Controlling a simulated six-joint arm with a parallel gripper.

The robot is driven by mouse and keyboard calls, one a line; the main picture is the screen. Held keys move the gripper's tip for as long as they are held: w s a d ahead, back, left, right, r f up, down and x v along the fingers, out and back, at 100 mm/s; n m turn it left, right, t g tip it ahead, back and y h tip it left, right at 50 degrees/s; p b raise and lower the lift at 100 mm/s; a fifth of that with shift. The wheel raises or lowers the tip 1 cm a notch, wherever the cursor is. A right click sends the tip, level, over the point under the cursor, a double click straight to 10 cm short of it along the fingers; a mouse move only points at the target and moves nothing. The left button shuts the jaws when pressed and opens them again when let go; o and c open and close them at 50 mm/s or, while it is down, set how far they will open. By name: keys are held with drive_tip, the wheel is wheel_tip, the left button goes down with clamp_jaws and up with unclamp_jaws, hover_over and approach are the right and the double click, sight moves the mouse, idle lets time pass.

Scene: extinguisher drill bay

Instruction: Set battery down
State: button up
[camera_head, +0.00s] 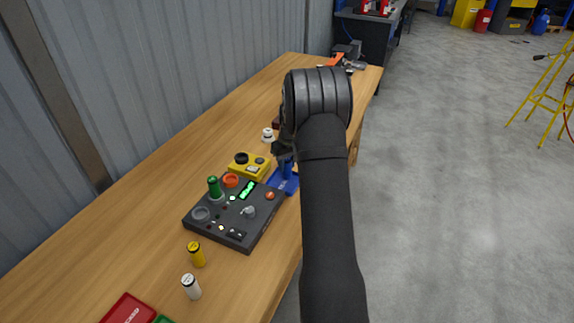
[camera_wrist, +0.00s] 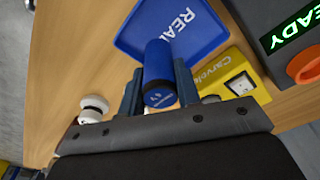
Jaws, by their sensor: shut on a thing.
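A blue cylindrical battery (camera_wrist: 158,62) is between the two fingers of my gripper (camera_wrist: 158,88), which is shut on it. In the head view, my gripper (camera_head: 284,152) is partly hidden by my arm, and a bit of the blue battery (camera_head: 285,170) shows below it. A blue tray (camera_wrist: 133,38) with white lettering starting "REA" lies just beyond the battery in the wrist view. In the head view, the tray (camera_head: 288,187) is partly covered by my arm. I cannot tell whether the battery touches the tray.
A yellow meter (camera_head: 243,171) and a dark panel (camera_head: 238,238) with a green cylinder (camera_head: 214,187) stand beside the tray. A small white knob-like object (camera_wrist: 93,107) is left of my gripper.

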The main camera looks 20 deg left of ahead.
drive_tip(key=shift+f, duration=0.3)
drive_tip(key=shift+f, duration=0.2)
drive_tip(key=o, duration=1.1)
drive_tip(key=shift+c, duration=0.2)
drive_tip(key=shift+r, duration=0.1)
drive_tip(key=r, duration=0.4)
drive_tip(key=d+r, duration=0.1)
drive_tip(key=r, duration=0.7)
drive_tip(key=shift+s+d+r, duration=0.1)
drive_tip(key=shift+s+d, duration=0.05)
drive_tip(key=shift+s, duration=0.25)
